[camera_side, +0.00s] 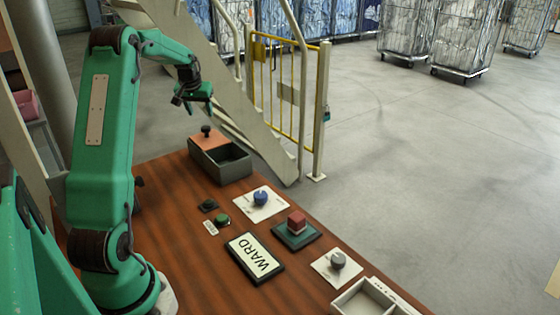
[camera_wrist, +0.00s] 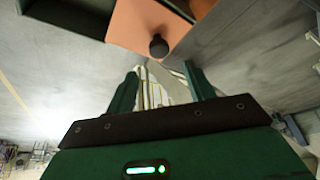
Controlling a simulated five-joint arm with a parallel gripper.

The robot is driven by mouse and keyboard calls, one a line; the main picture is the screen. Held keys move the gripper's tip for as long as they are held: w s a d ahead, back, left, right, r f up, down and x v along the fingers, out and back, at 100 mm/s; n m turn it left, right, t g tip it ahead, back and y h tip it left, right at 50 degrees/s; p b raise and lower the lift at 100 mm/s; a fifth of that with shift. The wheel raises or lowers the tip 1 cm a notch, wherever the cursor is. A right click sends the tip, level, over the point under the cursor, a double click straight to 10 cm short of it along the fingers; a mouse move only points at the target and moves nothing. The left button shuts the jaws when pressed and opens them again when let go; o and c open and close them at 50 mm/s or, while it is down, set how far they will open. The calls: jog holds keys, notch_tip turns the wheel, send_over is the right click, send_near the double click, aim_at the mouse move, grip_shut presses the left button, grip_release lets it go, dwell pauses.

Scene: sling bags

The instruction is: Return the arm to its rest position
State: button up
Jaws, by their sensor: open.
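My green arm rises at the left in the side view. My gripper (camera_side: 193,97) hangs in the air above and a little left of the grey box at the table's far end, touching nothing. In the wrist view my gripper (camera_wrist: 162,80) shows two green fingers spread apart with nothing between them. The grey box (camera_side: 236,170) has an orange lid (camera_side: 212,140) with a black knob (camera_side: 206,130), and its front part is uncovered. The lid (camera_wrist: 130,22) and its knob (camera_wrist: 158,46) also show beyond the fingers in the wrist view.
On the brown table (camera_side: 175,240) are a blue knob (camera_side: 260,198), a green button (camera_side: 222,219), a red block (camera_side: 297,221) on a green pad, a WARD sign (camera_side: 255,257), a grey knob (camera_side: 338,260) and a pale tray (camera_side: 362,300). A stair rail (camera_side: 304,90) stands behind.

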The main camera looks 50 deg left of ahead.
jog(key=shift+d+r, duration=0.1)
dwell(0.3)
jog(key=d+r+m, duration=0.1)
jog(key=d+r, duration=0.3)
jog(key=d, duration=0.5)
jog(key=s+d+r+m+t+h, duration=0.1)
jog(key=d+r+m, duration=0.15)
jog(key=d, duration=0.65)
jog(key=d+r+m, duration=0.1)
jog(key=d+r, duration=0.3)
jog(key=d, duration=0.5)
jog(key=s+d+f+m+t+h, duration=0.1)
jog(key=s+d+m, duration=0.3)
jog(key=s+d, duration=1.2)
jog(key=shift+d+f+t+h, duration=0.3)
jog(key=shift+d+f+h, duration=0.5)
jog(key=shift+d, duration=0.25)
